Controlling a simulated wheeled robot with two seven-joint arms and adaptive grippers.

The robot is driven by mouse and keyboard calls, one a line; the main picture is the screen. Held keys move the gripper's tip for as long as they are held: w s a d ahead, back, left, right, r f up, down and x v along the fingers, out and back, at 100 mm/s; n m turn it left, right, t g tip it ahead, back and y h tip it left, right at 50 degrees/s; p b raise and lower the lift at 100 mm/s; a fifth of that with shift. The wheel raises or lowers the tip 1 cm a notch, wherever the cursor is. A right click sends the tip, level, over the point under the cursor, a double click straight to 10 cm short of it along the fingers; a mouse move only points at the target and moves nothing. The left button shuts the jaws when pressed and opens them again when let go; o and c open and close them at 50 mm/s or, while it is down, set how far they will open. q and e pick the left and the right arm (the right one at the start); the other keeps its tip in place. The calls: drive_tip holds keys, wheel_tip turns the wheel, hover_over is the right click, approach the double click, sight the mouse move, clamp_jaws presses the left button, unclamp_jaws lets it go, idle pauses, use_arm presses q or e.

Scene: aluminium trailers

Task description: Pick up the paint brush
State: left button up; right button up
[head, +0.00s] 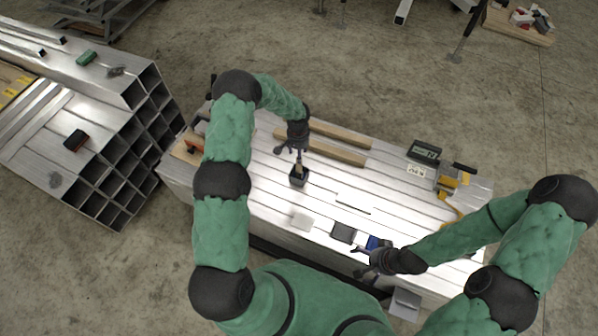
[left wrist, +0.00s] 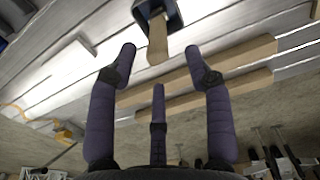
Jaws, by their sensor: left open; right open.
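The paint brush shows as a wooden handle (left wrist: 157,42) standing up out of a dark square cup (left wrist: 165,14) in the left wrist view. In the head view the cup (head: 299,180) stands on the aluminium bench top (head: 320,193), with the brush handle (head: 299,166) rising from it; the bristles are hidden. My left gripper (head: 291,149) is open and empty just beyond the cup; in the left wrist view its spread fingers (left wrist: 159,66) point toward the handle without visibly closing on it. My right gripper (head: 361,260) is open near the bench's front edge.
Wooden strips (head: 335,153) lie behind the cup. A dark square (head: 343,232), a blue item (head: 375,242) and a pale block (head: 302,220) lie toward the front. A digital meter (head: 424,150) and a yellow tool (head: 449,183) are at right. Stacked square tubes (head: 125,160) stand left.

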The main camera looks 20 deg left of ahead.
sight(299, 168)
use_arm(q)
drive_tip(key=shift+d+f+b, duration=0.15)
drive_tip(key=shift+f+b, duration=0.6)
drive_tip(key=shift+f, duration=2.5)
drive_tip(key=shift+c, duration=0.3)
clamp_jaws()
